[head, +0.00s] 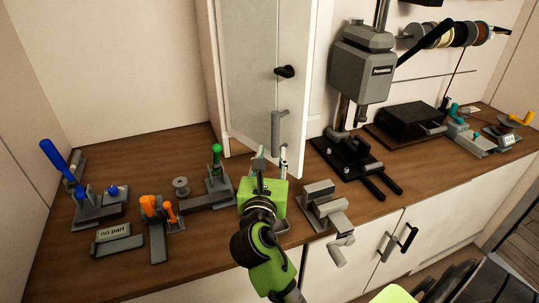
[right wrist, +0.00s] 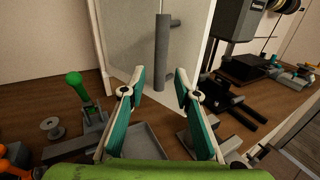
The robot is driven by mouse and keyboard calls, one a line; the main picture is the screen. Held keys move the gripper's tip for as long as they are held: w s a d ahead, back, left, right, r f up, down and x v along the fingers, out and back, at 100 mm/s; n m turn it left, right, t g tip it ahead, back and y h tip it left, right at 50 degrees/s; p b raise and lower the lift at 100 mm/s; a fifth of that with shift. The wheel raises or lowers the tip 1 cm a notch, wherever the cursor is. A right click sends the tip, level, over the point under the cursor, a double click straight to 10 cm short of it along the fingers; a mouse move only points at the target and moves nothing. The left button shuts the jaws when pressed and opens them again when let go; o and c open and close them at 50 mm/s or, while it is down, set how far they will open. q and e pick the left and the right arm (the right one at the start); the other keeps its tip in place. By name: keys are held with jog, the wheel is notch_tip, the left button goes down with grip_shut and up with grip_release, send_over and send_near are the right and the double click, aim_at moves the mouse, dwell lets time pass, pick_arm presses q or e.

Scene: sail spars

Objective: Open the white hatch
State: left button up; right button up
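The white hatch (head: 263,60) stands upright at the back of the counter, with a white frame and a greyish panel. A black knob (head: 285,72) and, below it, a grey vertical bar handle (head: 278,132) are on its front. In the right wrist view the handle (right wrist: 162,52) stands ahead, between and beyond the fingertips. My right gripper (head: 271,160) is open and empty, just below and in front of the handle, apart from it as far as I can see. In the right wrist view its teal fingers (right wrist: 159,77) are spread. My left gripper is not in view.
On the wooden counter, a blue-lever fixture (head: 62,162), an orange clamp (head: 158,210) and a green-knobbed clamp (head: 217,170) stand left. A grey vise (head: 327,208) and a drill press (head: 362,70) stand right. A grey tray (right wrist: 143,142) lies under the fingers.

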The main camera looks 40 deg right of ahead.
aim_at(274, 138)
jog(key=b+x, duration=0.2)
jog(key=x, duration=0.6)
jog(key=shift+d+b, duration=0.15)
jog(key=shift+b, duration=0.25)
jog(key=shift+r, duration=0.1)
grip_shut()
